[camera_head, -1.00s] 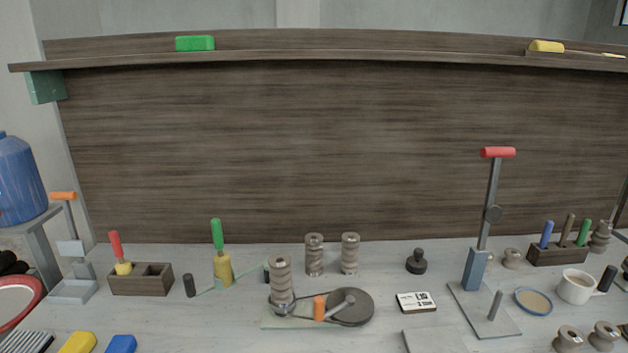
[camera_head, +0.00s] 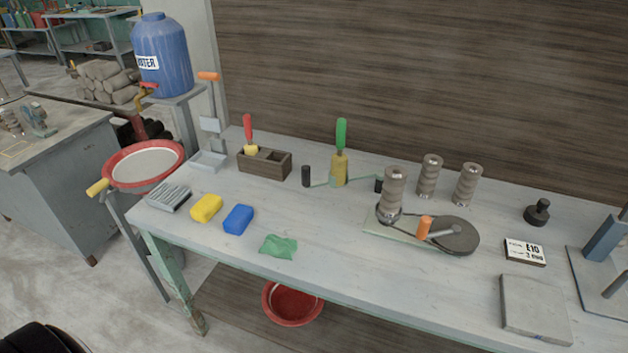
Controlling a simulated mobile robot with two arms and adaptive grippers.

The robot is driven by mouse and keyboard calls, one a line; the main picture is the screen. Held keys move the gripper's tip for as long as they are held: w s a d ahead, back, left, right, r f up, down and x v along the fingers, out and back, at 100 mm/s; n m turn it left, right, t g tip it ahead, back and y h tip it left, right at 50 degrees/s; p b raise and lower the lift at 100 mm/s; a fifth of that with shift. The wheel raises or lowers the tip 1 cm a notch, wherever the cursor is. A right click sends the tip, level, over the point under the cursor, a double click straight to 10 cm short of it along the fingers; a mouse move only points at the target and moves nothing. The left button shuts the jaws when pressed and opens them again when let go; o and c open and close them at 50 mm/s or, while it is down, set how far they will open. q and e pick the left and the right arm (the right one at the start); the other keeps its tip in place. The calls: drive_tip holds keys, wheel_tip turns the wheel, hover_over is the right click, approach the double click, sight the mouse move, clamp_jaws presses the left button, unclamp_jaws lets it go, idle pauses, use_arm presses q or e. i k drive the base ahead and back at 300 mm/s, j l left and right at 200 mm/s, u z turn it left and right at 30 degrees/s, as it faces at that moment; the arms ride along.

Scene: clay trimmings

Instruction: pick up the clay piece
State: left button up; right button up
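No piece in view is plainly the clay piece. Grey-brown log-like rolls (camera_head: 106,80) lie stacked on the low stand at the far left, behind the grey cabinet. A flat grey slab (camera_head: 535,308) lies at the workbench's front right; I cannot tell whether it is clay. Neither of my grippers shows in the head view.
The workbench (camera_head: 330,285) holds a crank device (camera_head: 455,236), yellow block (camera_head: 206,208), blue block (camera_head: 238,219), green cloth-like piece (camera_head: 279,246) and wooden tool box (camera_head: 264,163). A red-rimmed basin (camera_head: 145,166) stands left. A red bowl (camera_head: 292,304) sits below. Floor at left is open.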

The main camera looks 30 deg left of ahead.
sight(394, 178)
drive_tip(key=i+l+u, duration=0.1)
drive_tip(key=l+u, duration=0.15)
drive_tip(key=u, duration=0.15)
drive_tip(key=i+l+u, duration=0.1)
drive_tip(key=l+u, duration=0.25)
